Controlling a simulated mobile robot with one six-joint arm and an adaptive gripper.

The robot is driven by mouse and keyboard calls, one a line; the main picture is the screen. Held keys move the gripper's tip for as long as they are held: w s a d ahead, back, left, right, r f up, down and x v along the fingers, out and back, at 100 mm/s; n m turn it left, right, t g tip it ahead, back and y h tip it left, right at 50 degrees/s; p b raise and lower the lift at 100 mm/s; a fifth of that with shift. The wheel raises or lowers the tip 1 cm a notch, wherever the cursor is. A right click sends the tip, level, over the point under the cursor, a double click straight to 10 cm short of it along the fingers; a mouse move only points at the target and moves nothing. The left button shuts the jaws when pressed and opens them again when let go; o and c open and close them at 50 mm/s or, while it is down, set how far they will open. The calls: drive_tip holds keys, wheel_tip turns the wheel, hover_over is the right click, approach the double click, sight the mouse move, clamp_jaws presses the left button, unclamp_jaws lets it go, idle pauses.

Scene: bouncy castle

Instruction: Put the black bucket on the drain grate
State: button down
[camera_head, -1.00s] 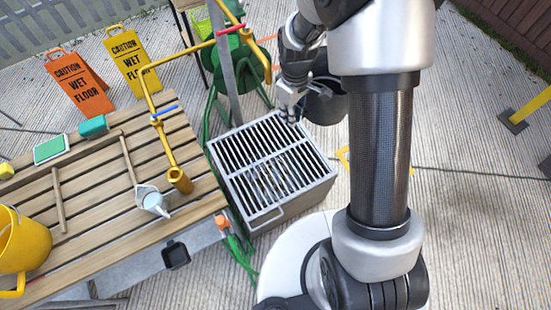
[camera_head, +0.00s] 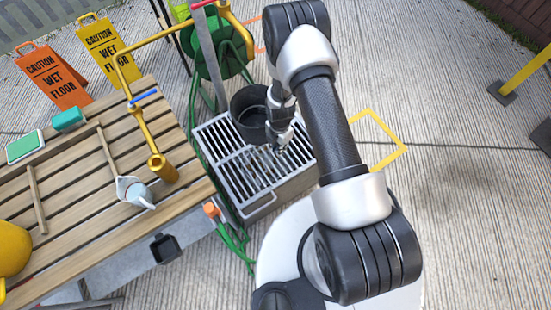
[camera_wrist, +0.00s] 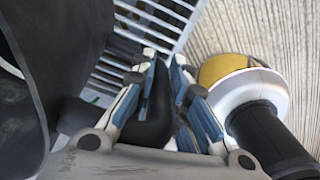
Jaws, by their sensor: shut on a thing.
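The black bucket (camera_head: 249,108) is over the back part of the drain grate (camera_head: 232,166), a grey slatted box top. In the head view I cannot tell whether its base touches the slats. My gripper (camera_head: 279,140) is at the bucket's right side, pointing down over the grate. In the wrist view my gripper (camera_wrist: 163,75) is shut on a black part of the bucket, with the bucket's dark wall (camera_wrist: 60,60) filling the left. The grate's slats (camera_wrist: 150,25) show beyond the fingers. The bucket's base is hidden.
A wooden slatted table (camera_head: 85,215) with a white jug (camera_head: 138,193) stands left of the grate. A yellow pipe (camera_head: 160,165) rises over it. A green hose reel (camera_head: 222,55) stands behind the grate. Open floor lies to the right.

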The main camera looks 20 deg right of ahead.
wheel_tip(320, 180, down, 13)
drive_tip(key=b, duration=0.4)
drive_tip(key=shift+f, duration=0.25)
drive_tip(key=c, duration=1.6)
unclamp_jaws()
